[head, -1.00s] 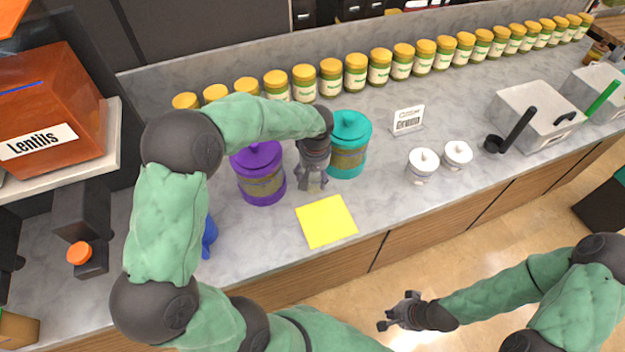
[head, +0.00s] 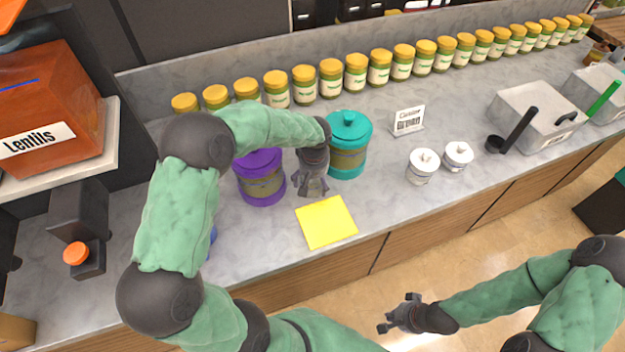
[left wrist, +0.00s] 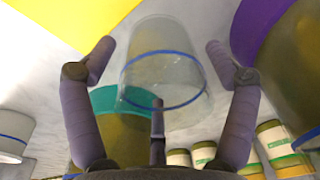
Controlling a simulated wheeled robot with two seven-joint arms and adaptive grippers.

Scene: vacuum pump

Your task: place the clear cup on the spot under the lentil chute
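The clear cup (left wrist: 163,75) with a blue band stands between the fingers of my left gripper (left wrist: 160,52) in the left wrist view. Both fingers are spread on either side of it, with a gap visible at each side. In the head view my left gripper (head: 312,190) is low over the counter, between the purple canister (head: 262,183) and the teal canister (head: 348,146); the cup is hard to make out there. The orange box labelled Lentils (head: 48,110) is at the left. The spot under its chute cannot be clearly made out. My right gripper (head: 400,315) looks open and empty, away from the counter.
A yellow sheet (head: 326,222) lies in front of the left gripper. A dark fixture with an orange knob (head: 76,253) stands at left. A row of yellow-lidded jars (head: 330,80) lines the back. Two white pots (head: 423,165) and a sign (head: 408,120) are to the right.

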